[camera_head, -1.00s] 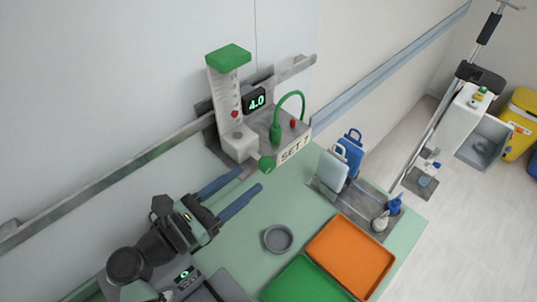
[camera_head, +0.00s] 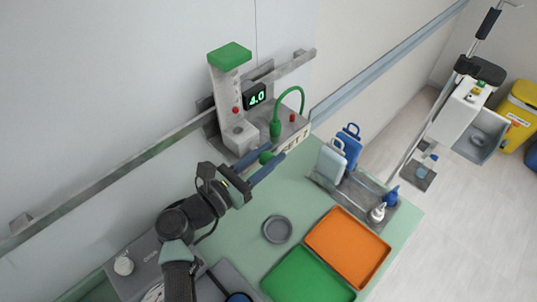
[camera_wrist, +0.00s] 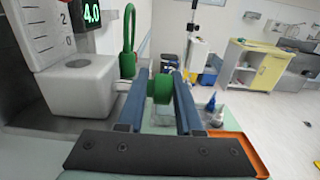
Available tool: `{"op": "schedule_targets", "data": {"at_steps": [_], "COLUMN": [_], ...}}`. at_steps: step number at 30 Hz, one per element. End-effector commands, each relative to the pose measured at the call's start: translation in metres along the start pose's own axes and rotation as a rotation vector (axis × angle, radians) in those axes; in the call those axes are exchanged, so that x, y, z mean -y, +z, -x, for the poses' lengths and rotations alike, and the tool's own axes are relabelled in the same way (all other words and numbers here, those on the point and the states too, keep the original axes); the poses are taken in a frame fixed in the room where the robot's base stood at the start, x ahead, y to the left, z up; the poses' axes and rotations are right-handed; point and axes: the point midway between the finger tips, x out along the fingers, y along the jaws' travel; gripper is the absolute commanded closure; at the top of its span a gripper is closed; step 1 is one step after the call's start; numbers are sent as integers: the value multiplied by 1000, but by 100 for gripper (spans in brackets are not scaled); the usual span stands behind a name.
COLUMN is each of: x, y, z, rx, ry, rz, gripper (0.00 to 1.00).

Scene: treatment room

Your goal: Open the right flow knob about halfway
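The flow unit (camera_head: 226,88) is on the wall rail, with a green cap, a scaled tube and a display (camera_head: 255,96) reading 4.0. One round green knob (camera_head: 266,157) sticks out low on its front; it also shows in the wrist view (camera_wrist: 160,87). I see no second such knob. My gripper (camera_head: 267,163) has its two blue fingers on either side of the knob. In the wrist view my gripper (camera_wrist: 160,85) seems open, the knob filling most of the gap near the tips. I cannot tell whether either finger touches it.
On the green table stand a grey dish (camera_head: 278,229), an orange tray (camera_head: 347,247), a green tray (camera_head: 305,277) and a holder with blue and pale bottles (camera_head: 333,160).

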Motion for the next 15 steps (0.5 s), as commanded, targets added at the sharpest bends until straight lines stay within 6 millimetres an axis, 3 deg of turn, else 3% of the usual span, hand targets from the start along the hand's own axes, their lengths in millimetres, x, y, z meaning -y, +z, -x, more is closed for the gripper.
{"op": "schedule_targets", "data": {"at_steps": [1,3,4,15], "x": [2,3,3,5], "y": [0,0,0,-8], "z": [-1,-1,-1,-3], "rx": [0,0,0,38], "ry": [-8,-9,-10,-16], "rz": [1,1,1,3], "gripper": [86,99,100,100]}}
